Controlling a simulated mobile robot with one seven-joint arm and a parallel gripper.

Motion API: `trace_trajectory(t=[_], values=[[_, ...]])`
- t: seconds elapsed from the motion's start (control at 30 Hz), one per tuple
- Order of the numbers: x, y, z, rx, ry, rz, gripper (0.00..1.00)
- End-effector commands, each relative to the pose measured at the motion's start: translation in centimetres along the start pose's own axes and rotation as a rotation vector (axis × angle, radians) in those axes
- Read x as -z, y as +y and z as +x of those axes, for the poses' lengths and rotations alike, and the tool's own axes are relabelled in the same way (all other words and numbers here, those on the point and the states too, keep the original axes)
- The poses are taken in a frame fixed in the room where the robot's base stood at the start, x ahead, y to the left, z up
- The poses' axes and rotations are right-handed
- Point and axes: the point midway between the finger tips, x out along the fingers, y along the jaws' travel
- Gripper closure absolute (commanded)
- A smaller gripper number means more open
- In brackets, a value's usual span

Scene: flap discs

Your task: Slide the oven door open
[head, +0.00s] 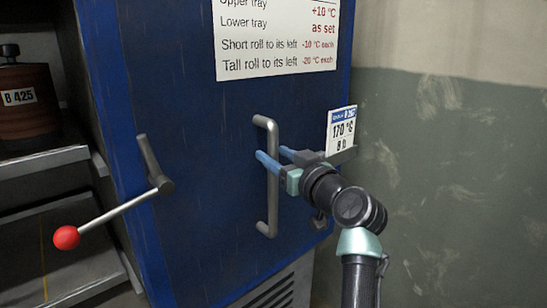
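The blue oven door (215,115) fills the middle of the head view. A grey upright bar handle (272,205) is fixed to it. My gripper (271,153) is at the upper part of the handle, its two blue fingers apart and pointing toward the door. The left finger crosses in front of the bar, and the right finger lies to its right. The fingers look open around the bar; contact with it cannot be told. A lever (120,210) with a red ball knob sticks out at the door's left edge.
Grey shelves (45,160) stand at the left, with a brown stack labelled B 425 (25,105) on top. A white notice (275,40) is on the blue front. A 170 °C card (341,130) shows just above my gripper. A green and cream wall (450,160) is at the right.

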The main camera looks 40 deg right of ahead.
Motion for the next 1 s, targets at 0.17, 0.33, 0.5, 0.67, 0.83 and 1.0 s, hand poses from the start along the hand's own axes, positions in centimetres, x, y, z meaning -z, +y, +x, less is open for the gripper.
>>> trace_trajectory(t=[0.17, 0.33, 0.5, 0.67, 0.83, 1.0], values=[[-0.1, -0.2, 0.1, 0.005, -0.002, 0.0, 0.43], [-0.1, -0.3, -0.3, 0.007, -0.002, 0.0, 0.43], [-0.1, -0.2, -2.2, 0.005, -0.002, 0.001, 0.43], [-0.1, -0.2, -5.3, 0.004, -0.002, 0.001, 0.43], [-0.1, -0.1, -8.9, 0.003, -0.002, 0.0, 0.43], [0.0, -0.1, -11.6, 0.003, -0.001, 0.001, 0.43]])
